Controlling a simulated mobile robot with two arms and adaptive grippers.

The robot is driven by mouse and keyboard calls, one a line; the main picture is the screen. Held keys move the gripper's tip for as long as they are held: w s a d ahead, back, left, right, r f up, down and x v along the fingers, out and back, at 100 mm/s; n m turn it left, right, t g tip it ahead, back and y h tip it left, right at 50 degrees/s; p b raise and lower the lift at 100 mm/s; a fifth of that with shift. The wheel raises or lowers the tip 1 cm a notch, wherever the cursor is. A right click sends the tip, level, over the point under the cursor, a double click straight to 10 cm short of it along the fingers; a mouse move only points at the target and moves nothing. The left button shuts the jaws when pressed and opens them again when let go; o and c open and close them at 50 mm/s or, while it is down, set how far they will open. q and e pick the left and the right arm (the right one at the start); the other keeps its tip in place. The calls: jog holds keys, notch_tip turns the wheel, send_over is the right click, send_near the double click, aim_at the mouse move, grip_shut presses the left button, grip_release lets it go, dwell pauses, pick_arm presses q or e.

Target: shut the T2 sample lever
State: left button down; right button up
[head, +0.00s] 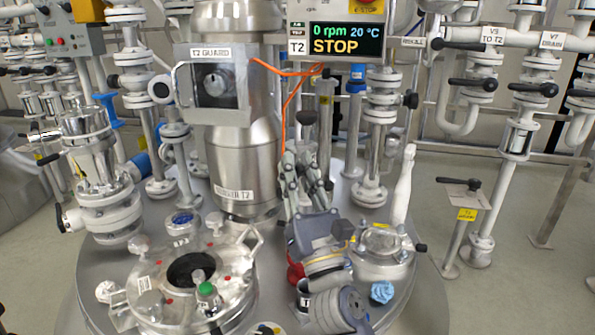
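My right gripper (306,165) reaches up from the lower middle, in front of the T2 vessel's right side. Its two grey fingers look apart, with no object clearly seen between them. A dark knob or handle (307,118) stands just above the fingertips, near a yellow tag (325,100); I cannot read this tag or tell whether the handle is the T2 sample lever. Any stem below it is hidden by the gripper. Another black lever (461,185) lies roughly flat on a stand at the right, with a yellow label (467,214) too small to read. My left gripper is not in view.
The steel T2 vessel (248,165) carries a T2 GUARD box (212,83). An orange cable (288,100) hangs close to my gripper. A display (345,38) reads STOP, 0 rpm. A white bottle-like post (404,185) and a round lid (380,245) stand right of my arm.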

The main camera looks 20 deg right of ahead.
jog(key=shift+r, duration=0.1)
notch_tip(320, 180, up, 10)
jog(key=shift+f, duration=0.1)
dwell(0.6)
